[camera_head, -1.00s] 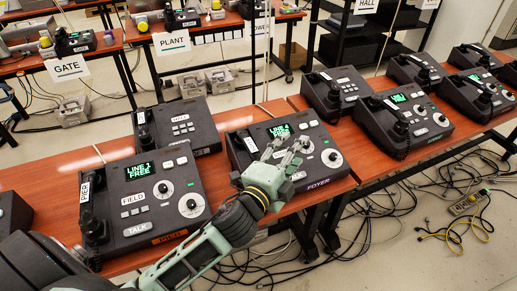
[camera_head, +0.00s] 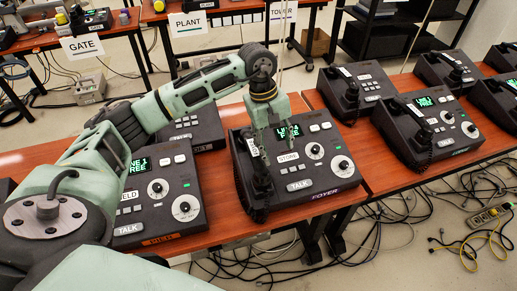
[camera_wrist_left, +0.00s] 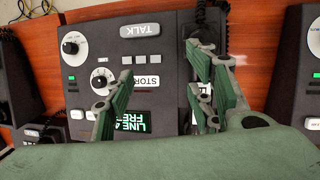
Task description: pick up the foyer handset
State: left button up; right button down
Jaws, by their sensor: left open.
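The foyer phone (camera_head: 335,178) is a dark desk unit with a lit green screen, in the middle of the head view. Its handset (camera_head: 257,178) lies along the unit's left side, partly hidden by my gripper. My left gripper (camera_head: 274,140) is open, fingers pointing down, over the handset's upper end and the screen. In the left wrist view the phone (camera_wrist_left: 100,20) appears upside down. There my open fingers (camera_wrist_left: 165,75) straddle the area by the screen, with the dark handset and its cord (camera_wrist_left: 208,18) behind the right fingers. I cannot tell whether they touch it. My right gripper is not in view.
The pier phone (camera_head: 160,215) stands left of the foyer phone, partly behind my left arm. Another phone (camera_head: 430,130) stands to the right across a table gap. Cables and a power strip (camera_head: 487,215) lie on the floor. Signed tables stand behind.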

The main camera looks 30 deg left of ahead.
aim_at(253, 147)
pick_arm(q)
jog(key=a+y, duration=0.1)
jog(key=a, duration=0.1)
jog(key=a+r, duration=0.1)
jog(key=a, duration=0.1)
jog(key=a+y, duration=0.1)
jog(key=a, duration=0.2)
jog(key=shift+r+y, duration=0.2)
jog(key=shift+y, duration=0.1)
jog(key=f+p, duration=0.1)
jog(key=f, duration=0.2)
jog(key=f+p, duration=0.2)
jog(key=f, duration=0.2)
jog(key=shift+s, duration=0.2)
jog(key=shift+f, duration=0.2)
jog(key=shift+c, duration=0.5)
grip_shut()
